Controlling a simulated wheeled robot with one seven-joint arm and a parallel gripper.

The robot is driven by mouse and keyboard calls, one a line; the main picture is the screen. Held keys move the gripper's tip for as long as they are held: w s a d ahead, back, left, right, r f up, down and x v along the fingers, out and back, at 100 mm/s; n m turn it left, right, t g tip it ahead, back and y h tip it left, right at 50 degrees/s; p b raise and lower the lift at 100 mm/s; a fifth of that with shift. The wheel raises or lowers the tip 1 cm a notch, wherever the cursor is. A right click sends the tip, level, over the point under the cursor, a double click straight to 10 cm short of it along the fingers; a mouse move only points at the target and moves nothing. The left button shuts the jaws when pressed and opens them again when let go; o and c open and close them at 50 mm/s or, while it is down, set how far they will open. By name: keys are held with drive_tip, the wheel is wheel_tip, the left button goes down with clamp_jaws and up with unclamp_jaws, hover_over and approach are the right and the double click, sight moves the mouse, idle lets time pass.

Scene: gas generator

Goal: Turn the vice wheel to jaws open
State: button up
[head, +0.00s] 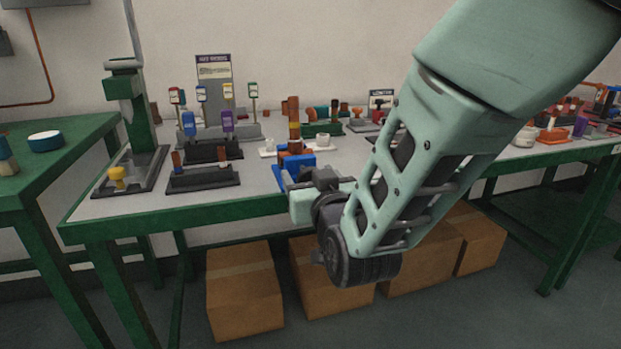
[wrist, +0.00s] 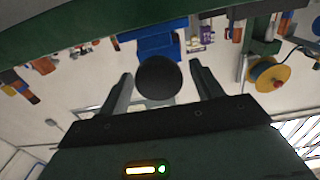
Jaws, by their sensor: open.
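The blue vice (head: 281,178) sits at the front edge of the green-framed bench, just beyond my gripper (head: 314,180). The vice also shows as a blue block in the wrist view (wrist: 160,43). A dark round vice wheel (wrist: 158,77) faces the wrist camera in front of the blue block. My gripper (wrist: 161,70) is open, with one finger on each side of the wheel. Gaps show between the wheel and both fingers. The wheel's contact and depth between the fingers cannot be told. In the head view the wheel is not clearly made out beside my gripper.
A green press stand (head: 145,130) with a yellow knob (head: 117,174) is at the bench's left. Dark racks (head: 203,178) stand left of the vice. Small parts (head: 295,120) stand behind it. Cardboard boxes (head: 243,290) sit under the bench. The floor in front is clear.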

drive_tip(key=c, duration=1)
drive_tip(key=shift+o, duration=0.2)
drive_tip(key=shift+n, duration=0.3)
drive_tip(key=n+p, duration=0.2)
drive_tip(key=shift+r+n, duration=0.1)
drive_tip(key=shift+n, duration=0.2)
drive_tip(key=n+p, duration=0.2)
drive_tip(key=n, duration=0.1)
drive_tip(key=shift+s+a+n+p, duration=0.1)
drive_tip(key=shift+a+n+p, duration=0.05)
drive_tip(key=shift+n+p, duration=0.2)
drive_tip(key=n+p, duration=0.3)
drive_tip(key=n, duration=0.1)
drive_tip(key=shift+a, duration=0.1)
drive_tip(key=shift+f+n+p, duration=0.25)
drive_tip(key=shift+n+p, duration=0.45)
drive_tip(key=shift+n, duration=0.55)
